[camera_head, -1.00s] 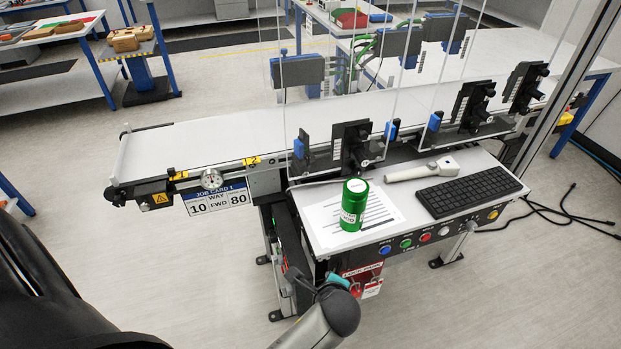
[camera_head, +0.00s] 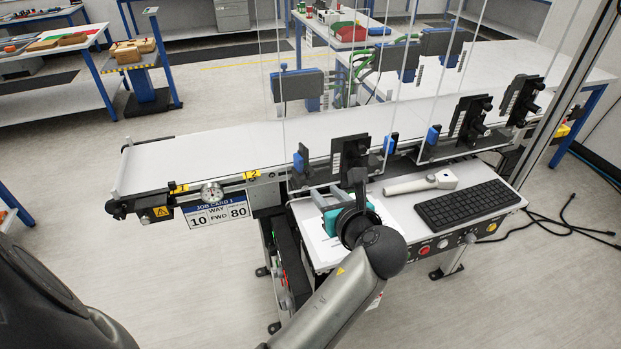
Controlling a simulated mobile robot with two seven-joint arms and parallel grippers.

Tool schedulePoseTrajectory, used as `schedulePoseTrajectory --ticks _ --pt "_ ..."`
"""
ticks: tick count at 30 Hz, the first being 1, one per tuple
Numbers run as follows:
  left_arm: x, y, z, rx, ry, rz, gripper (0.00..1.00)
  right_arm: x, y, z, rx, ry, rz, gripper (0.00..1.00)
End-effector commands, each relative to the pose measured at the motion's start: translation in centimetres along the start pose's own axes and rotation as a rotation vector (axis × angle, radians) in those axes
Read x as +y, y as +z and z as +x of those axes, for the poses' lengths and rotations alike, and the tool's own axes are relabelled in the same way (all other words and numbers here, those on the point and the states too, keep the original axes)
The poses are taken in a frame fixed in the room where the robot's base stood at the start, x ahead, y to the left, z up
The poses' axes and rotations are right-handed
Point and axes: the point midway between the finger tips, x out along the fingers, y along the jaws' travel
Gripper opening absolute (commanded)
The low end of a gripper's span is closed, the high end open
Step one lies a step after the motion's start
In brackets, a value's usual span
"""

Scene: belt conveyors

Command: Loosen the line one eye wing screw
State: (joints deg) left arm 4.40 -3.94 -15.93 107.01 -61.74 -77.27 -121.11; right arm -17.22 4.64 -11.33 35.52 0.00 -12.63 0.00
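The nearest sensor eye on the belt's front edge has a blue block (camera_head: 301,161) on a black bracket and a black upright mount (camera_head: 350,155) beside it. I cannot make out its wing screw at this size. My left gripper (camera_head: 327,190) is over the left part of the control shelf, just in front of this eye. Its two grey fingers stand apart with nothing seen between them, and they look short of the mount. The wrist covers part of the shelf. My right gripper is not in view.
Two more black sensor mounts (camera_head: 468,119) (camera_head: 521,100) stand farther along the belt (camera_head: 215,150). A white handheld scanner (camera_head: 422,183) and a black keyboard (camera_head: 468,205) lie on the shelf to the right. A paper sheet (camera_head: 318,243) lies under the gripper.

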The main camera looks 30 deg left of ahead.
Motion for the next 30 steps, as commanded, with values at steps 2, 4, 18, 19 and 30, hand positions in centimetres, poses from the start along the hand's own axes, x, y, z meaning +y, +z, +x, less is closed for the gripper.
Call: schedulePoseTrajectory --ticks 2,4,18,19,30 --pt "0.1 -0.1 2.0 -0.002 0.003 0.0 0.38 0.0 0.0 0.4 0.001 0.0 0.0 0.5" --pt "0.0 -0.1 3.5 -0.002 0.002 0.001 0.38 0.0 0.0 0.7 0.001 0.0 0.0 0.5" --pt "0.0 -0.1 11.2 0.001 -0.001 -0.001 0.38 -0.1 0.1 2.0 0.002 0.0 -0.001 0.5" --pt "0.0 -0.1 11.4 0.001 -0.001 -0.001 0.38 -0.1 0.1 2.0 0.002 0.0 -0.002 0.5" --pt "0.0 -0.1 11.8 0.002 -0.002 -0.002 0.36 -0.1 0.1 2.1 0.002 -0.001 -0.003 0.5"
